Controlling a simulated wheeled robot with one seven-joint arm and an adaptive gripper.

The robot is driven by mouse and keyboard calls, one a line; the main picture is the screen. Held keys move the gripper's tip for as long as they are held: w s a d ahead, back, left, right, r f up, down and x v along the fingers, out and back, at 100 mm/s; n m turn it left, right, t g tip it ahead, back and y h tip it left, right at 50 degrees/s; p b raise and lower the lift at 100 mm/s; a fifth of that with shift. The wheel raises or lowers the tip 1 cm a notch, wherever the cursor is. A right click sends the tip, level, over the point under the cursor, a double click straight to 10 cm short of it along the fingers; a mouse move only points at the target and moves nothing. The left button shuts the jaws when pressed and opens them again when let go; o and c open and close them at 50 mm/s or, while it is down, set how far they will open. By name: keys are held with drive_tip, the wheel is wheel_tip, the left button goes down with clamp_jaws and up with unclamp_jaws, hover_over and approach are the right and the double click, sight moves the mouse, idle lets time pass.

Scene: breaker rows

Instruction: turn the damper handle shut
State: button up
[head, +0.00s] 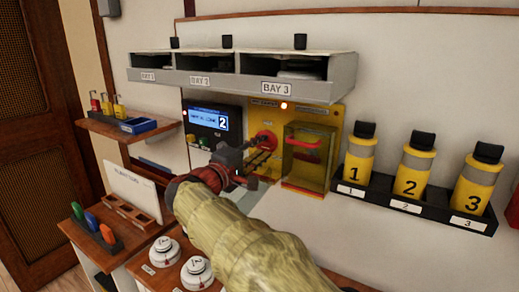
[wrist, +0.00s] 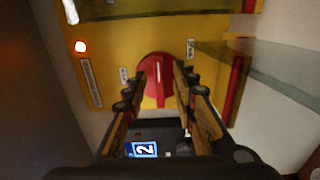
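A red round handle (head: 266,139) with a raised grip bar sits on a yellow wall panel (head: 337,120); I take it to be the damper handle, though its labels are too small to read. In the wrist view the handle (wrist: 157,82) lies between the fingers, its bar running nearly along the picture's height. My gripper (head: 262,156) is in front of the panel, and its lower part hides some of it. In the wrist view my gripper (wrist: 161,84) is open, one finger on each side of the handle. I cannot tell whether the fingertips touch it.
A clear cover (head: 307,160) over a red part stands right of the handle. A panel with a display (head: 208,122) showing 2 is on the left. The bay shelf (head: 230,84) overhangs above. Several yellow canisters (head: 413,172) stand at right.

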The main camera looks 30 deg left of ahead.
drive_tip(key=s+a, duration=0.1)
drive_tip(key=s, duration=1.1)
